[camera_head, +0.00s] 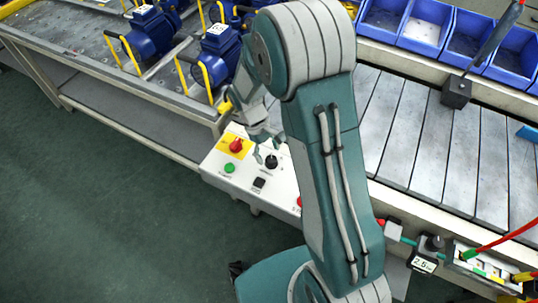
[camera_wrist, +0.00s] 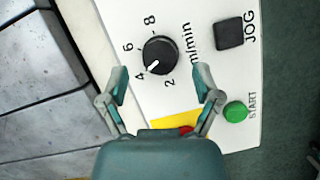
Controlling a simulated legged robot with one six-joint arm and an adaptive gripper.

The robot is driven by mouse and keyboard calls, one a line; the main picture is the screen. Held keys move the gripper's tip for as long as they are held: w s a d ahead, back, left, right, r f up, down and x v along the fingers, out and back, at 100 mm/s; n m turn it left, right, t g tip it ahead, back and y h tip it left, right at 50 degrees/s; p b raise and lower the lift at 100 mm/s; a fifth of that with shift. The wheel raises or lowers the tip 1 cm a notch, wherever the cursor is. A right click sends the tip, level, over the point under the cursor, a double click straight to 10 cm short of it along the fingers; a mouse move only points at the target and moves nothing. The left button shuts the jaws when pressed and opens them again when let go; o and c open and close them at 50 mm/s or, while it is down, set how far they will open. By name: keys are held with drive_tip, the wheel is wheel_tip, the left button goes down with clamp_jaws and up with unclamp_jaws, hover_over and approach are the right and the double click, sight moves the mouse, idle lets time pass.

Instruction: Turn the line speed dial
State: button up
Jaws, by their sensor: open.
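The line speed dial is a round black knob (camera_wrist: 160,52) on a white control panel (camera_wrist: 112,14). In the wrist view its white pointer aims down-left, close to the 4 of the printed scale 2, 4, 6, 8 m/min. The dial (camera_head: 271,161) also shows in the head view, on the panel's upper right. My gripper (camera_wrist: 160,68) is open, its fingertips apart to the left and right of the dial's lower part in the picture. I see no contact; the height between the fingertips and the panel is hard to tell.
A green START button (camera_wrist: 236,111) and black JOG button (camera_wrist: 229,33) are close by. A red knob (camera_head: 236,145) sits on a yellow plate. Blue pumps (camera_head: 152,36) stand on the bench behind; a slatted conveyor (camera_head: 420,130) runs at right.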

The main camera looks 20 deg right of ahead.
drive_tip(key=v, duration=1)
drive_tip(key=shift+w, duration=0.2)
drive_tip(key=shift+a, duration=0.1)
drive_tip(key=m+t+y, duration=0.3)
drive_tip(key=m+t, duration=0.1)
drive_tip(key=m, duration=0.4)
hover_over(273, 159)
drive_tip(key=f, duration=1.1)
drive_tip(key=shift+w+a, duration=0.1)
drive_tip(key=shift+a, duration=0.1)
clamp_jaws()
